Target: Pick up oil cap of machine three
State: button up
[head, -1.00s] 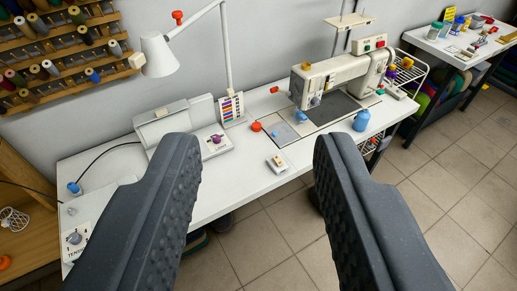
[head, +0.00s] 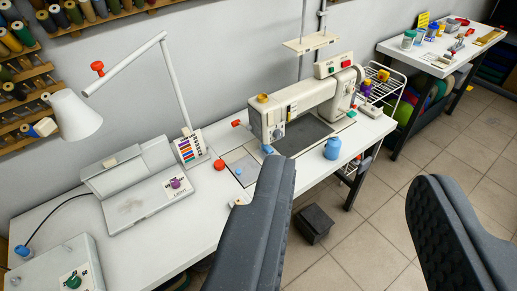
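A cream sewing machine (head: 300,102) stands on the white table. A small orange-yellow cap (head: 262,98) sits on top of its left end; I cannot tell for sure that this is the oil cap of machine three. No machine number is readable. My gripper (head: 354,180) is open and empty, its two dark padded fingers wide apart. The left finger overlaps the table's front edge, and the right finger is over the floor.
A white lamp (head: 75,114), a pale case (head: 140,190) and a box with a green knob (head: 62,270) are on the left. A black box (head: 313,222) is on the floor. A second table (head: 425,60) is at the back right.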

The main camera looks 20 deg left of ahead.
aim_at(219, 164)
jog(key=z, duration=0.15)
jog(key=i, duration=1)
jog(key=u, duration=0.65)
jog(key=i, duration=0.55)
jog(key=u, duration=0.45)
